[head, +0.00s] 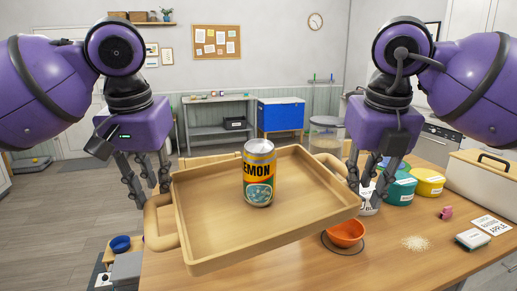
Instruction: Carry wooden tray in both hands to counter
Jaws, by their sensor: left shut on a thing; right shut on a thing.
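The wooden tray (215,250) is held between my two grippers, tilted in the picture with its right side higher. A yellow and black can marked "EMON" (259,175) stands upright on it. My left gripper (150,192) is shut on the tray at its left handle (159,224). My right gripper (360,182) is shut on the tray at its right handle (329,163); its fingertips are partly hidden by the tray's edge. The front of the tray is over a wooden counter (330,272); whether it touches the counter is hard to tell.
On the counter are an orange bowl (346,233), teal (399,190) and yellow (428,181) containers, a pink item (446,213), a pale spill (415,243), a card (490,226), a small scale-like box (472,239) and a beige bin (485,185).

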